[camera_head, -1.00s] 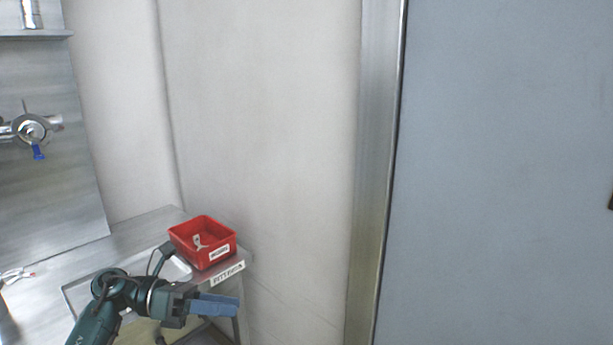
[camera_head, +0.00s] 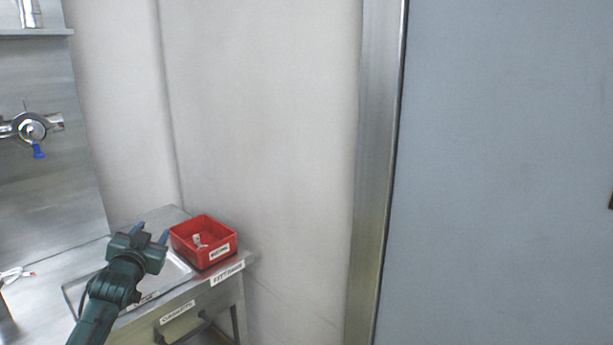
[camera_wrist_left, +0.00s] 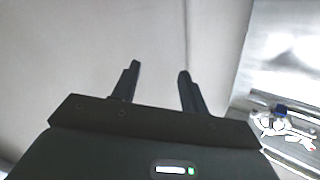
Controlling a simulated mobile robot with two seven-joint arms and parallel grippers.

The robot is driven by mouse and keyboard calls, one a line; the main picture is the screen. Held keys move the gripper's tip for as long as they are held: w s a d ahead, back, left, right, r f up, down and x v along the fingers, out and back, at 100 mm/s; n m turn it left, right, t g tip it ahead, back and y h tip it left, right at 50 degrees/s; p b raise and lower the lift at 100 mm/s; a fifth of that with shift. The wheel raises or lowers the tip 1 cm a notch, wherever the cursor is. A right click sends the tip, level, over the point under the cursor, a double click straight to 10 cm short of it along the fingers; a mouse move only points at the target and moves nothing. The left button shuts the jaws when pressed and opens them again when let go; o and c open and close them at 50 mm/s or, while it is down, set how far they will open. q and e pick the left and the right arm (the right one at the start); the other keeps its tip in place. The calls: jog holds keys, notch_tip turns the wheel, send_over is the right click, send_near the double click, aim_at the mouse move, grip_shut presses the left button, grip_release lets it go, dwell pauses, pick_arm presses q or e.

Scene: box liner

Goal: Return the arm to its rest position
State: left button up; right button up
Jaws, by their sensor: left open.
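My left arm comes in from the lower left in the head view. Its gripper (camera_head: 151,232) is raised over the metal counter, left of the red box, and points toward the back wall. In the left wrist view its two fingers (camera_wrist_left: 158,88) stand apart with nothing between them and the pale wall beyond. My right gripper is not in view.
A red box (camera_head: 222,258) with a small pale item inside stands at the counter's (camera_head: 66,262) right corner. A recessed basin lies under the arm. A tap (camera_head: 30,128) is on the left wall panel. A grey door (camera_head: 500,170) fills the right.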

pick_arm(q)
jog(key=s+d+f+g+h, duration=0.2)
jog(key=s+d+f, duration=0.4)
jog(key=s+f, duration=0.3)
jog(key=s+d+f+g+h, duration=0.1)
jog(key=s+d+f+g, duration=0.1)
jog(key=s+d+f, duration=0.65)
jog(key=s+d+f+g, duration=0.1)
jog(key=s+d+f, duration=0.1)
jog(key=s, duration=0.5)
jog(key=s+d+f+g+h, duration=0.1)
jog(key=s+d+f, duration=0.1)
jog(key=s+f, duration=0.2)
jog(key=s+d+f+g+h, duration=0.1)
jog(key=s+f, duration=0.3)
jog(key=s, duration=0.7)
jog(key=shift+d, duration=0.9)
jog(key=shift+s, duration=0.1)
jog(key=shift+c, duration=0.2)
